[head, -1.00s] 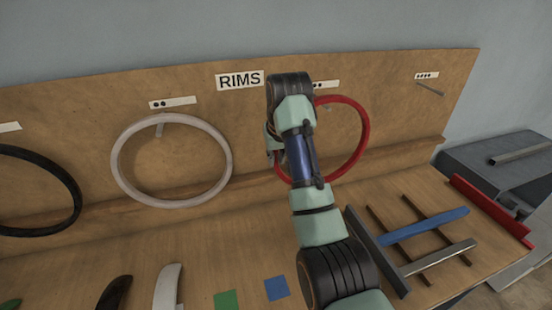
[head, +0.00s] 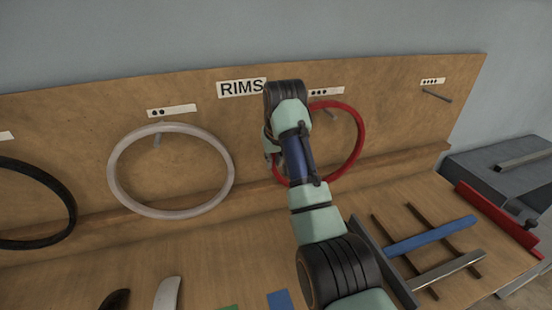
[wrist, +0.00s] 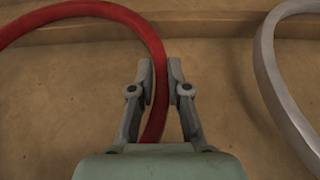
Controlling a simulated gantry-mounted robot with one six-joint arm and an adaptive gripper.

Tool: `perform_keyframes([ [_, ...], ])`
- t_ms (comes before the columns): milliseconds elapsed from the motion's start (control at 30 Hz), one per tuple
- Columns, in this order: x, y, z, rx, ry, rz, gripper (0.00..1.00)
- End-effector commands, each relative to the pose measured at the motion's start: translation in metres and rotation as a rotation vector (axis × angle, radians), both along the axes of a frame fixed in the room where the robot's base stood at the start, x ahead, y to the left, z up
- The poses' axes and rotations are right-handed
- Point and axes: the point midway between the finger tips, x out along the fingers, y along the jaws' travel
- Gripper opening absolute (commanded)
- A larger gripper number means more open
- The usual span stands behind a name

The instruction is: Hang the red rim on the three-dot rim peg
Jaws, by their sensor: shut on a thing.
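The red rim (head: 362,140) is upright in front of the pegboard, below the three-dot label (head: 327,91), which my arm partly covers. The three-dot peg (head: 331,115) shows inside the rim's opening, just under its top. I cannot tell whether the rim bears on the peg. My gripper (head: 271,152) is at the rim's left side, mostly hidden behind my wrist. In the wrist view my gripper (wrist: 160,78) is shut on the red rim (wrist: 115,14), with one finger on each side of the band.
A white rim (head: 228,172) hangs on the two-dot peg (head: 157,140) to the left, and a black rim (head: 70,205) hangs farther left. The four-dot peg (head: 437,96) is bare. Blue and grey bars (head: 430,235) lie on the bench at right.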

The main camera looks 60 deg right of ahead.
Motion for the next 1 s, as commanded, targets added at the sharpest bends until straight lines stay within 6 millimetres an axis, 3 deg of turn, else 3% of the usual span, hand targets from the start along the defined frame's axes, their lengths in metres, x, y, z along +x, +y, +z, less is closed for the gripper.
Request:
perform_keyframes([
  [467,0.0011,-0.0009,0.0010,-0.006,-0.005,0.002,0.00],
  [500,0.0011,-0.0009,0.0010,-0.006,-0.005,0.002,0.17],
  [667,0.0008,-0.0006,0.0006,-0.004,-0.004,0.001,0.44],
  [1000,-0.0003,0.0007,0.0036,-0.002,-0.002,0.001,0.45],
])
